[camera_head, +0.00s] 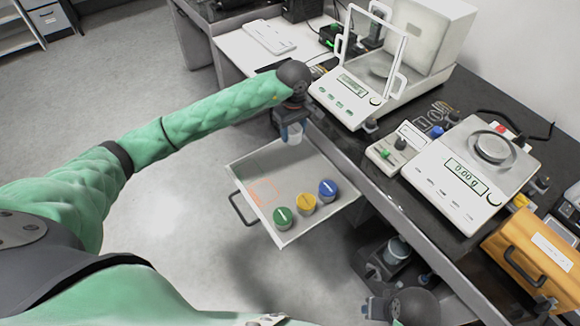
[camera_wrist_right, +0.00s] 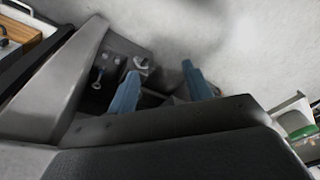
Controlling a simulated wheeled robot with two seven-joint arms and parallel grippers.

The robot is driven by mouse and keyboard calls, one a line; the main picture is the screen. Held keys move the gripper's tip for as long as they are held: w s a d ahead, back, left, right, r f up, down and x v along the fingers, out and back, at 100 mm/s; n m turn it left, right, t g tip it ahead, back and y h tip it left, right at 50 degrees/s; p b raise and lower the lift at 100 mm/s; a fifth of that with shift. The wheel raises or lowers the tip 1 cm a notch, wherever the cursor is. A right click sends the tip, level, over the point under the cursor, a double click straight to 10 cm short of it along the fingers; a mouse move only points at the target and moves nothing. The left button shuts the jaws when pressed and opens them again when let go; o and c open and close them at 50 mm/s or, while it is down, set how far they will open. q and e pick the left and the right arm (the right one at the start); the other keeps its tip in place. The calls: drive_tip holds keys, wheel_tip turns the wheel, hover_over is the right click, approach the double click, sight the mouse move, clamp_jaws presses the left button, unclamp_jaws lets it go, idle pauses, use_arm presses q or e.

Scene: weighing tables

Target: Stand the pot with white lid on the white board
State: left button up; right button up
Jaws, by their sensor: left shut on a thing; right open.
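My left gripper (camera_head: 292,130) is shut on the pot with white lid (camera_head: 294,139), held above the far end of the open drawer. The blue fingers cover part of the pot, and its lower side is hard to make out.
The open drawer (camera_head: 236,178) holds pots with green (camera_head: 283,217), yellow (camera_head: 305,203) and blue (camera_head: 328,189) lids. A balance with a glass shield (camera_head: 345,95) and another balance (camera_head: 462,175) stand on the bench. An orange case (camera_head: 535,250) is at right.

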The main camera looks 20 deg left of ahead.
sight(294, 140)
use_arm(q)
drive_tip(key=shift+f, duration=0.85)
wheel_tip(294, 140, down, 3)
drive_tip(key=shift+r+p, duration=0.1)
drive_tip(key=shift+p, duration=0.5)
drive_tip(key=shift+f+p, duration=0.55)
drive_tip(key=shift+f, duration=1.6)
use_arm(e)
wheel_tip(294, 140, down, 10)
drive_tip(key=w, duration=0.2)
drive_tip(key=shift+w+d, duration=0.2)
drive_tip(key=shift+w, duration=0.05)
use_arm(q)
drive_tip(key=shift+f, duration=0.1)
use_arm(e)
drive_tip(key=shift+s+r, duration=0.15)
drive_tip(key=shift+r, duration=0.15)
use_arm(q)
drive_tip(key=o, duration=1)
drive_tip(key=shift+c, duration=0.2)
use_arm(e)
drive_tip(key=shift+r, duration=0.25)
